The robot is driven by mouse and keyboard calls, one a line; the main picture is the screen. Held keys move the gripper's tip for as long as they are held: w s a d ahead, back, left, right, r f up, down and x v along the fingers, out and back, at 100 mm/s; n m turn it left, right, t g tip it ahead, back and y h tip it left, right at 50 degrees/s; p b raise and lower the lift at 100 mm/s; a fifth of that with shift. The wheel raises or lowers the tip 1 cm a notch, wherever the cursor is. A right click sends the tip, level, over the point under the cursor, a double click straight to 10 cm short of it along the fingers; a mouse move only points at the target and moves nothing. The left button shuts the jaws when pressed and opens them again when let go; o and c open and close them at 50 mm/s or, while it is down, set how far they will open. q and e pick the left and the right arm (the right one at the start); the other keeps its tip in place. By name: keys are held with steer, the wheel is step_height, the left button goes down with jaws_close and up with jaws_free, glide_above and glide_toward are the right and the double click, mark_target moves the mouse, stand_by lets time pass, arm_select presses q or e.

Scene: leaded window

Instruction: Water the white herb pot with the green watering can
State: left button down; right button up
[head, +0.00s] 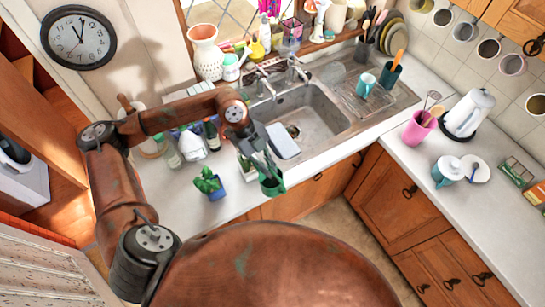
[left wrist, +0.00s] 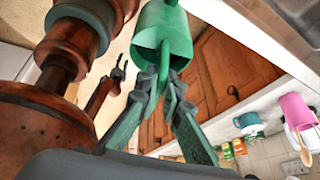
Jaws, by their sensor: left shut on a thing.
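The green watering can (head: 272,184) is held in my left gripper (head: 262,160), in front of the counter's front edge in the head view. In the left wrist view the can (left wrist: 164,30) sits at the tips of the closed fingers (left wrist: 166,88), its opening partly showing. A pale pot (head: 247,170), seemingly the white herb pot, stands on the counter just left of the gripper and is partly hidden by it. A small dark gripper (left wrist: 118,75), apparently my right one, shows in the left wrist view; its jaw state is unclear.
A blue pot with a cactus (head: 211,186) stands left of the can near the counter edge. The sink (head: 305,115) lies behind the gripper. Bottles (head: 190,145) stand close to my left forearm. The right counter holds a pink utensil pot (head: 418,130) and a kettle (head: 468,112).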

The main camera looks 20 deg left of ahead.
arm_select(q)
steer(key=shift+w+r+n, duration=0.2)
steer(key=shift+w+n, duration=0.1)
steer(key=shift+n, duration=0.1)
arm_select(e)
steer(key=shift+s, duration=0.4)
arm_select(q)
steer(key=shift+r, duration=0.1)
arm_select(e)
steer(key=shift+r, duration=0.2)
arm_select(q)
steer(key=shift+r+p, duration=0.1)
steer(key=shift+p, duration=0.35)
step_height(320, 180, down, 2)
steer(key=shift+a+f+g+b, duration=0.15)
steer(key=shift+f+g+b, duration=0.2)
steer(key=shift+b, duration=0.55)
steer(key=shift+w+a+f+g+h+b, duration=0.15)
steer(key=shift+f+h+b, duration=0.2)
steer(key=shift+f+b, duration=0.25)
steer(key=shift+w+a+f+g+h+b, duration=0.1)
steer(key=shift+f+h+b, duration=0.3)
steer(key=shift+f, duration=0.25)
arm_select(e)
steer(key=shift+w+a+f, duration=0.15)
steer(key=shift+f, duration=0.7)
steer(key=shift+w+a+f, duration=0.1)
steer(key=shift+f, duration=0.75)
steer(key=shift+d+r, duration=0.1)
steer(key=shift+d, duration=0.15)
